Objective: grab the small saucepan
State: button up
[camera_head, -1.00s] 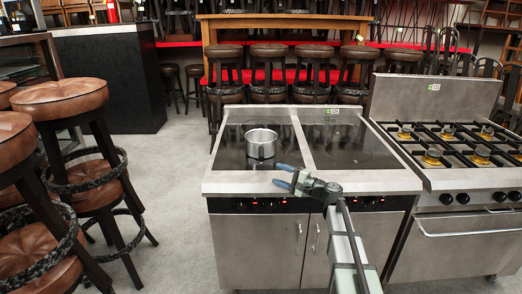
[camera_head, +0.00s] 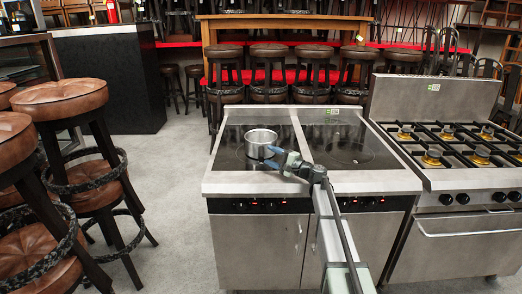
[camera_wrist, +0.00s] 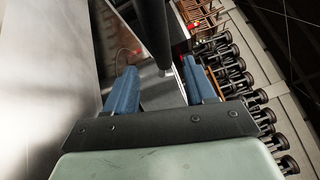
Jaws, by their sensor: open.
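The small saucepan (camera_head: 259,138) is a silver, open-topped pot standing upright on the left dark hob. My gripper (camera_head: 271,157) is at its near right side in the head view, with its blue fingers open and close to the pan wall. In the wrist view my gripper (camera_wrist: 158,68) has its two blue fingers spread. A dark bar (camera_wrist: 154,32) comes down from the top between them and looks like the pan's handle. I cannot tell whether the fingers touch anything. The handle is not clear in the head view.
The right dark hob (camera_head: 350,148) is empty. A gas range (camera_head: 470,170) stands to the right. Brown bar stools (camera_head: 62,97) stand at the left, and more stools (camera_head: 270,60) line the back. Grey floor (camera_head: 165,215) lies open left of the cooker.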

aim_at(261, 150)
jog(key=shift+r+x, duration=0.2)
jog(key=shift+x, duration=2.65)
jog(key=shift+s, duration=0.1)
grip_shut()
